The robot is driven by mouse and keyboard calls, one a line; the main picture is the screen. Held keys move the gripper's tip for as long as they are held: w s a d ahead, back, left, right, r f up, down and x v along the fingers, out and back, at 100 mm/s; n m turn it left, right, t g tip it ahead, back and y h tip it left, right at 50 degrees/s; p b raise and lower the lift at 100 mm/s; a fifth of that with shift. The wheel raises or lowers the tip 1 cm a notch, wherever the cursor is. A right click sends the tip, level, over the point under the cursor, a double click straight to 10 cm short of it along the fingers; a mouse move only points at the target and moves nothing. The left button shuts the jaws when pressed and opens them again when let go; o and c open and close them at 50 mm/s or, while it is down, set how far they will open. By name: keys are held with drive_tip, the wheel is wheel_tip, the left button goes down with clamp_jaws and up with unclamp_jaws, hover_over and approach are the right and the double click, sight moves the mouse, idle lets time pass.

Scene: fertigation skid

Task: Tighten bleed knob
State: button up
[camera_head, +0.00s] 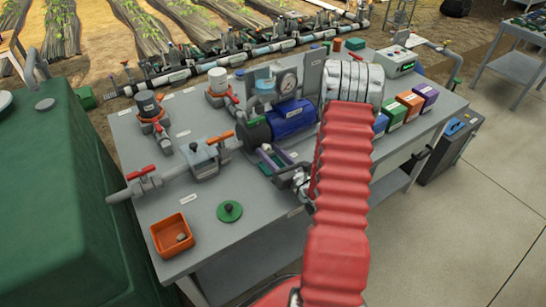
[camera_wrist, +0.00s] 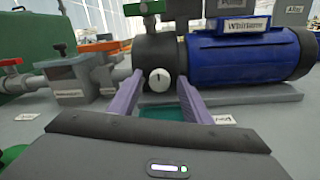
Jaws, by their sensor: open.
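The bleed knob, a round white knob with a dark mark (camera_wrist: 159,78), sits on the front of the dark pump housing (camera_wrist: 158,50) in the wrist view. My gripper (camera_wrist: 160,92) is open, its two purple fingers pointing at the housing, one to each side of the knob and slightly below it. I cannot tell whether the fingertips reach the knob; no contact shows. In the head view my gripper (camera_head: 272,160) is in front of the pump, and the knob is not visible there. The blue motor (camera_head: 292,119) is joined to the housing on its right.
Grey pipework with a red-handled valve (camera_head: 142,172) runs left of the pump. An orange tray (camera_head: 172,236) and a green disc (camera_head: 229,211) lie on the bench front. Several coloured boxes (camera_head: 409,104) stand at the right. The bench's front left is mostly clear.

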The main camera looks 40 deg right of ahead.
drive_tip(key=s, duration=1.3)
drive_tip(key=shift+s+f, duration=0.1)
drive_tip(key=shift+s, duration=0.3)
